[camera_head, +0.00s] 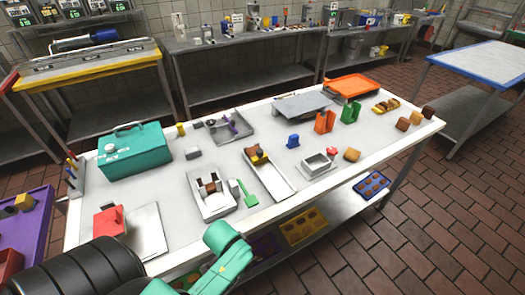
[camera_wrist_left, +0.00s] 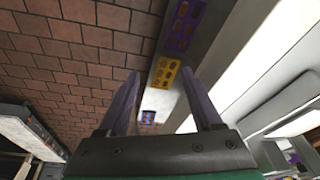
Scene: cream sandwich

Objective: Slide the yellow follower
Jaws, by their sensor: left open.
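My left arm comes in from the bottom left at the table's front edge, well short of the tray. My left gripper (camera_wrist_left: 161,74) is open and empty in the left wrist view, with floor and lower shelf beyond its fingers. The yellow follower is not seen in that view. My right gripper is not in view.
A white tray with brown pieces (camera_head: 227,204) and a green scoop-like tool (camera_head: 243,193) lie left of the narrow tray. A blue piece (camera_head: 293,141) and a grey square container (camera_head: 317,166) stand to its right. A teal box (camera_head: 135,152) is at the back left.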

